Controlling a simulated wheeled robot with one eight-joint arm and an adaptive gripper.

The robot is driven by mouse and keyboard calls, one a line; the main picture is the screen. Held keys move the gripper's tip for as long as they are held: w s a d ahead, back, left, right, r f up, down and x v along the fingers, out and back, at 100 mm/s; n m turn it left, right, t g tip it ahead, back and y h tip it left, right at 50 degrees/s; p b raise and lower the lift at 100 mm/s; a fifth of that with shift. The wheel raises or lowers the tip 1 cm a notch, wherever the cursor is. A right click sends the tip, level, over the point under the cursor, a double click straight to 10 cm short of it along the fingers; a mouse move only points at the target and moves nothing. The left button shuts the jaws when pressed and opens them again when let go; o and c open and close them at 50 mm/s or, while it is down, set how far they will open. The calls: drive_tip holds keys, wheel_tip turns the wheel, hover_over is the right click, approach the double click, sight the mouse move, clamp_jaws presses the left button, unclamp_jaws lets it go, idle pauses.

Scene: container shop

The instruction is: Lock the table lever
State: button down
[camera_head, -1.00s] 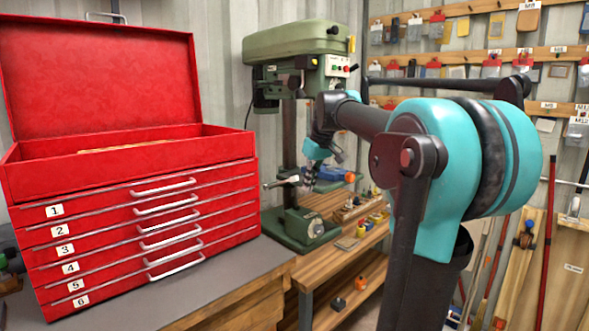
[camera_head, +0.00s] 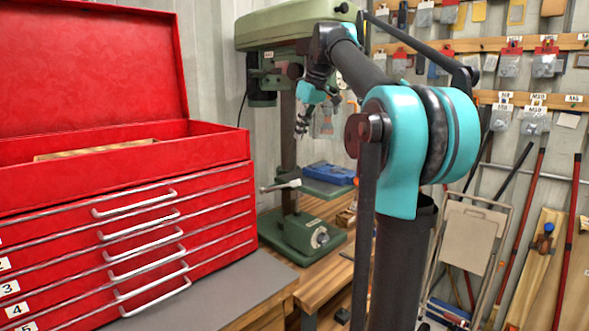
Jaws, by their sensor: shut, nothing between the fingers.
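A green drill press (camera_head: 300,28) stands on the wooden bench behind the red tool chest. Its table lever (camera_head: 281,186) is a grey handle pointing left from the table bracket at the column, with a dark end toward the right. The drill press table (camera_head: 326,188) carries a blue vise (camera_head: 330,174). My gripper (camera_head: 302,131) hangs fingers down above the lever and slightly to its right, apart from it in the picture. It looks shut and empty. The fingers are small here, and their depth relative to the column is hard to judge.
The red tool chest (camera_head: 120,245) with an open lid fills the left. The drill press base (camera_head: 303,236) stands on the bench below the table.

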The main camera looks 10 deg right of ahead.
drive_tip(key=x, duration=1)
drive_tip(key=shift+a+f, duration=0.1)
drive_tip(key=shift+f, duration=0.1)
drive_tip(key=shift+s+d+f, duration=0.2)
drive_tip(key=shift+s+f, duration=0.05)
drive_tip(key=shift+f, duration=0.25)
drive_tip(key=shift+s+d+f, duration=0.2)
drive_tip(key=shift+s+f, duration=0.05)
drive_tip(key=shift+f, duration=0.3)
drive_tip(key=shift+s+d+f, duration=0.15)
drive_tip(key=shift+s+f, duration=0.05)
drive_tip(key=shift+f, duration=0.4)
